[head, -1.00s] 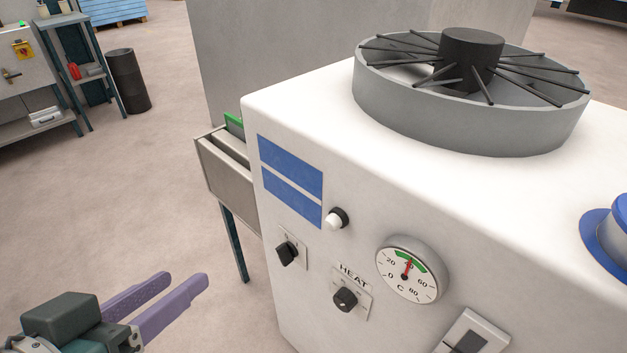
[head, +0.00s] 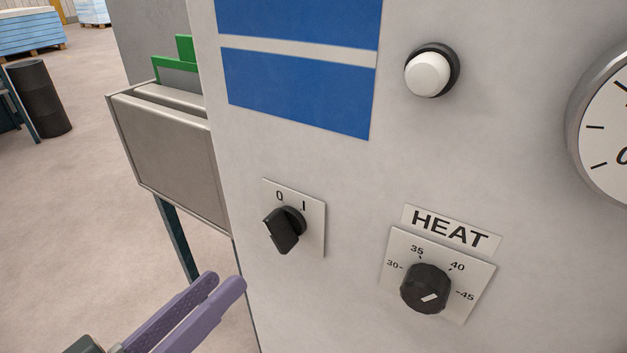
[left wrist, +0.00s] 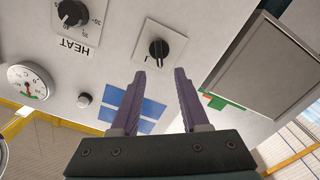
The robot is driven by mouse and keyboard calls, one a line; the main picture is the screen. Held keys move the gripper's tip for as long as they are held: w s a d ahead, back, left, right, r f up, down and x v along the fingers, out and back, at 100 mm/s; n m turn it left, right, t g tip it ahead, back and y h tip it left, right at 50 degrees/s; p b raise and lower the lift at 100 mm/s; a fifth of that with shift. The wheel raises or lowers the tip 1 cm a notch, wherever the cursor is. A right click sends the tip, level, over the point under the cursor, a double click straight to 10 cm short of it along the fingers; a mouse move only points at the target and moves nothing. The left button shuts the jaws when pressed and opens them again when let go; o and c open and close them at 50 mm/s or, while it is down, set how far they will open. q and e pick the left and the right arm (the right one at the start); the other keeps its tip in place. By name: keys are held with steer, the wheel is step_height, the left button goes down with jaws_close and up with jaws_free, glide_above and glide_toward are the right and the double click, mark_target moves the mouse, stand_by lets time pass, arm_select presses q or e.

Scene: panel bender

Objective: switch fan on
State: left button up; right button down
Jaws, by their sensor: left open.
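A black rotary switch (head: 284,230) sits on a small plate marked 0 and I on the white machine's front face. I cannot tell for sure which mark its handle points at. My left gripper (head: 222,284) is open and empty, below and left of the switch in the head view. In the left wrist view the switch (left wrist: 158,49) lies beyond the open fingertips (left wrist: 160,76), roughly in line with the gap between them, with no contact visible. The fan is out of view now. My right gripper is not in view.
A HEAT knob (head: 426,288) is right of the switch. A white button (head: 428,74) and blue panels (head: 296,92) are above. A gauge (head: 603,125) is at the right edge. A grey box (head: 172,150) on legs stands beside the machine at left, with open floor beyond.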

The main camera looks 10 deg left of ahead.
mark_target(271, 235)
arm_select(q)
steer(key=b+x, duration=0.1)
steer(key=x, duration=0.7)
steer(key=shift+w+d+b, duration=0.25)
steer(key=shift+w+b, duration=0.1)
jaws_close()
